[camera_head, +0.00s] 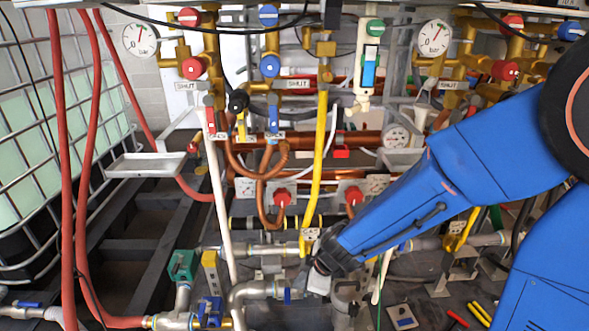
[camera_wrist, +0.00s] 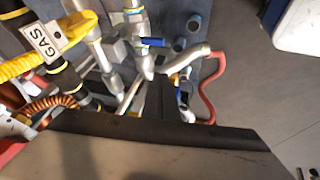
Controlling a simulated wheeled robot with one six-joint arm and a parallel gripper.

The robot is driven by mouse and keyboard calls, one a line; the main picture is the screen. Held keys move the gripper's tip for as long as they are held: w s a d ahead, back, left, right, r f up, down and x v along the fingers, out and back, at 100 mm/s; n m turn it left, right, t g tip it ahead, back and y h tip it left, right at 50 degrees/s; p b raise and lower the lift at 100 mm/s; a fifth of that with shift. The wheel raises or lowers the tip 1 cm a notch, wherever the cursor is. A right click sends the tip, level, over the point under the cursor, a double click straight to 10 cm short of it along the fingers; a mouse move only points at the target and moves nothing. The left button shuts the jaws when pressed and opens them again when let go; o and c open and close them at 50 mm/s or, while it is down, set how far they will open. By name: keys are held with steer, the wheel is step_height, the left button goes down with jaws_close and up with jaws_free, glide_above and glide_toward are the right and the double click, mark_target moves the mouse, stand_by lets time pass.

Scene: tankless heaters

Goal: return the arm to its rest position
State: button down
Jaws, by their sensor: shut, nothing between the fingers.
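My blue arm (camera_head: 440,185) reaches in from the right side of the head view and slopes down to the lower middle. My gripper (camera_head: 303,280) is at its lower end, beside grey pipe fittings (camera_head: 262,290) near the floor. It is small and partly hidden there; it is shut with nothing in it. I cannot tell whether it touches the pipes. In the wrist view a dark edge and a brownish surface fill the bottom, and the fingertips are not clear.
A yellow gas pipe (camera_head: 320,150) and a white pipe (camera_head: 218,190) run down near my arm. Red hoses (camera_head: 88,170) hang at the left beside a caged tank (camera_head: 30,120). Gauges and valves fill the back. Open grey floor (camera_wrist: 250,80) shows at right in the wrist view.

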steer(key=w+d+r+m+t+h, duration=0.2)
steer(key=w+d+r+m+t, duration=0.4)
steer(key=d+r, duration=0.4)
steer(key=s+d+r+m+h, duration=0.1)
steer(key=d+r+m+h, duration=0.1)
steer(key=d+r, duration=0.35)
steer(key=d+r+m+h, duration=0.2)
steer(key=d, duration=0.6)
steer(key=s+d+r+m+g+h, duration=0.1)
steer(key=s+d+r+m+g, duration=0.2)
steer(key=s+d+m, duration=0.55)
steer(key=s+a+n+y, duration=0.1)
steer(key=s+a, duration=0.1)
steer(key=s, duration=0.4)
steer(key=s+a+n+g+y, duration=0.1)
steer(key=s+a, duration=0.1)
steer(key=s, duration=0.5)
steer(key=shift+a+g, duration=0.3)
steer(key=shift+a, duration=0.05)
steer(key=shift+r, duration=0.1)
